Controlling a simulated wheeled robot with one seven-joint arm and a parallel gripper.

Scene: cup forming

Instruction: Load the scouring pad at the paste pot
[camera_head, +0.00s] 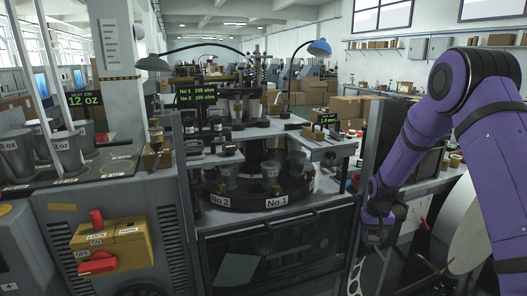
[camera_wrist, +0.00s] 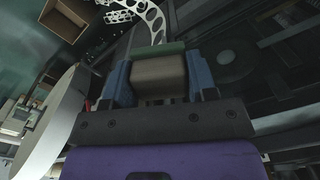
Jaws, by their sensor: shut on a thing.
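My gripper (camera_head: 377,226) hangs at the right of the head view, beside the right edge of the machine bench and below its top. In the wrist view my gripper (camera_wrist: 159,76) has its two blue fingers closed on the scouring pad (camera_wrist: 158,72). The pad is a tan block with a green layer along its far side. It is held clear, with open space beyond it. I cannot make out the pad well in the head view. I cannot pick out the paste pot for sure; small jars (camera_head: 454,160) stand on the right behind my arm.
A round pale disc (camera_head: 466,226) stands close to the right of my arm; it also shows in the wrist view (camera_wrist: 50,122). A perforated grey metal bracket (camera_wrist: 152,18) lies beyond the pad. The forming machine's turntable (camera_head: 250,200) with cups is at centre, a control box (camera_head: 118,240) at left.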

